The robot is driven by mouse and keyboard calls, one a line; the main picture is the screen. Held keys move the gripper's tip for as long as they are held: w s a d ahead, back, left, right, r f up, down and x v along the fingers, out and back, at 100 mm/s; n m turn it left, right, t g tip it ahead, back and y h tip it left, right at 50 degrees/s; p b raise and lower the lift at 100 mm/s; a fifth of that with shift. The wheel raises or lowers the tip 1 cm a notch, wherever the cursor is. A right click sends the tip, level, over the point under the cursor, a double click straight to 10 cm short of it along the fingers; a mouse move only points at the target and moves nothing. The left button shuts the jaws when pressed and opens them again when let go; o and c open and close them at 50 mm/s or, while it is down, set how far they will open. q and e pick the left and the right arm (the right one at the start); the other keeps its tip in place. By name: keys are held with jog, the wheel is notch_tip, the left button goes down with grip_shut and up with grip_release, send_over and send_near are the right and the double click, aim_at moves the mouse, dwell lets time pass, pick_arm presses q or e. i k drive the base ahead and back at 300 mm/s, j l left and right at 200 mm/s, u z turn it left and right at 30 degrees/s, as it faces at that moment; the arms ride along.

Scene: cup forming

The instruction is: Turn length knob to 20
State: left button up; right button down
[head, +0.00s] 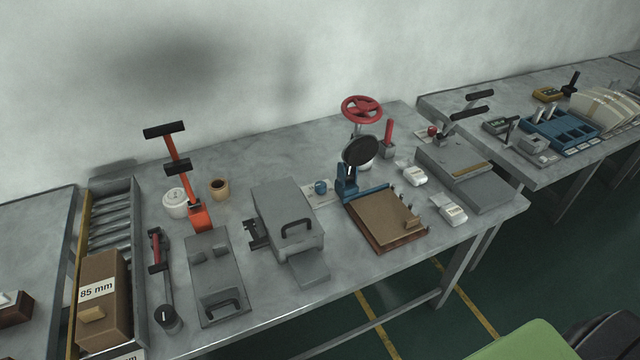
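A dark round knob (168,318) with a light mark on its top sits at the front left of the grey workbench (262,311). A small blue knob (321,187) sits on a light plate (318,198) near the bench's middle. I cannot tell which of these is the length knob, and no scale numbers are readable on either. Neither of my grippers is in view.
A grey machine with a handle (287,212), a red-and-black lever press (183,172) and a red handwheel (362,108) stand on the bench. A cardboard box marked 85 mm (103,302) is at left.

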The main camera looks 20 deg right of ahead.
aim_at(320, 186)
jog(key=z, duration=0.85)
